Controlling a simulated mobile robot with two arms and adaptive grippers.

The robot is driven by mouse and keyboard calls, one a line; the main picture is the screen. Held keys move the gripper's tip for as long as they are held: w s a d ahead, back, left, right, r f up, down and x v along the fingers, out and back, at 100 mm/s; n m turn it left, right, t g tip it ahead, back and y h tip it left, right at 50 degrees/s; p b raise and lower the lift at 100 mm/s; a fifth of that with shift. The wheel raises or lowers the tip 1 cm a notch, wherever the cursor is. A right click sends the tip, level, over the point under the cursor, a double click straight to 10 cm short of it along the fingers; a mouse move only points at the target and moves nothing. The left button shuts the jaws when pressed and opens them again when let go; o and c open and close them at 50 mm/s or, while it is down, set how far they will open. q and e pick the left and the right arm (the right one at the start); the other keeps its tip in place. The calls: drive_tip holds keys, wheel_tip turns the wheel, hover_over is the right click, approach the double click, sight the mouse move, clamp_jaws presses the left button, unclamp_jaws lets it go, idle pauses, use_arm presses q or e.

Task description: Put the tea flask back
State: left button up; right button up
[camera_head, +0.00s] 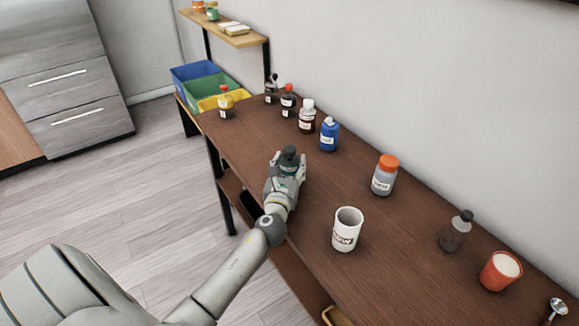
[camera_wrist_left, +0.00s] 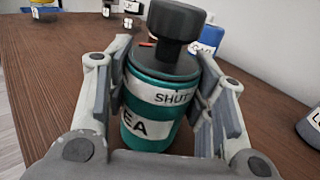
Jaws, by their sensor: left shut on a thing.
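The tea flask is a teal cylinder with a white label band and a dark lid and knob. In the left wrist view the tea flask (camera_wrist_left: 150,128) stands between both fingers, with the letters "EA" and "SHUT" showing. My left gripper (camera_wrist_left: 165,95) is shut on it. In the head view the left gripper (camera_head: 285,180) is over the brown table, and the flask's dark lid (camera_head: 289,155) shows above the fingers. The flask looks upright; whether its base touches the table cannot be told. My right gripper is not in view.
Several bottles stand along the wall side, including a blue one (camera_head: 329,136) and an orange-capped jar (camera_head: 384,176). A white mug (camera_head: 347,232) is right of the gripper. A grey bottle (camera_head: 455,232) and red cup (camera_head: 500,272) are farther right. Colored bins (camera_head: 212,92) sit at the far end.

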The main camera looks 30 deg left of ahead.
use_arm(q)
drive_tip(key=o, duration=1.1)
drive_tip(key=shift+f, duration=0.1)
drive_tip(key=shift+r, duration=0.2)
drive_tip(key=v, duration=1.2)
drive_tip(key=shift+b, duration=0.4)
